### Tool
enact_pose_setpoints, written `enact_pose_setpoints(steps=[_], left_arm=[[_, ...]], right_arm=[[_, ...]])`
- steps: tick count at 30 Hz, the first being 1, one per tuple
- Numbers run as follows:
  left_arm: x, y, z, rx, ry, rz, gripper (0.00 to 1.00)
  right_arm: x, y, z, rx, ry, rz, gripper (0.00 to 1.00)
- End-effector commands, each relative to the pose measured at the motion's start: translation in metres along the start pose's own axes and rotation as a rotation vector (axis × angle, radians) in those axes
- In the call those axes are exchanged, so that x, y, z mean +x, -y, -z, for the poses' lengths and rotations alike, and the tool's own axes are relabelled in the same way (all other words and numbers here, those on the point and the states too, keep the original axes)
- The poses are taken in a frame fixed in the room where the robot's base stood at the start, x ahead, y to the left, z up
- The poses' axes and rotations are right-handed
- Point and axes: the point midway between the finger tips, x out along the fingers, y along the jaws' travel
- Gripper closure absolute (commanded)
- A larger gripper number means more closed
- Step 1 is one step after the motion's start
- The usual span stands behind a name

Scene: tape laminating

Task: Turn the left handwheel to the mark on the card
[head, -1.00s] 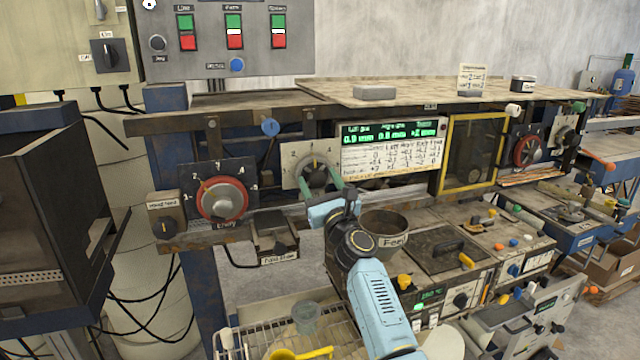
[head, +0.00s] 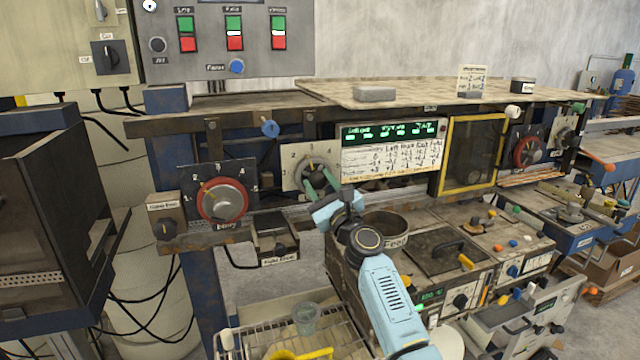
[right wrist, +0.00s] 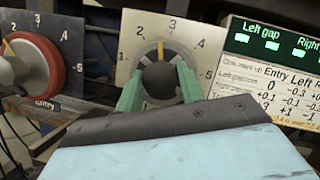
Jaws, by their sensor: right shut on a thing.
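The left handwheel (head: 314,166) is a black knob on a grey ring over a pale plate numbered 1 to 5. It also shows in the right wrist view (right wrist: 160,74), where a yellow pointer stands between 2 and 3. My right gripper (head: 319,182) has its green fingers on either side of the knob, shut on it; the fingers show in the right wrist view (right wrist: 158,88). The knob's lower part is hidden by the gripper. The card (head: 390,162) sits right of it, under a green-lit display (head: 388,131); its columns include Entry and Left. My left gripper is out of view.
The red Entry handwheel (head: 222,201) is close on the left. A yellow-framed window (head: 473,153) is right of the card. A round feed pot (head: 388,226) stands just below and right of my right gripper. Another red handwheel (head: 527,151) is at the far right.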

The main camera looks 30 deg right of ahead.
Motion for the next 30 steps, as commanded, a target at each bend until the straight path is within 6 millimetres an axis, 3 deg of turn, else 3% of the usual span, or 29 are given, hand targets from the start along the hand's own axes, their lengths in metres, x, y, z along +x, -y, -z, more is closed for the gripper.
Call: enact_pose_setpoints(steps=[15,30], left_arm=[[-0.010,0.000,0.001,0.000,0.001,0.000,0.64],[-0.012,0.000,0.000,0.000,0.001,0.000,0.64]], right_arm=[[0.000,0.002,0.000,-0.334,-0.001,-0.138,0.85],[0.000,0.001,0.000,-0.412,-0.001,-0.172,0.85]])
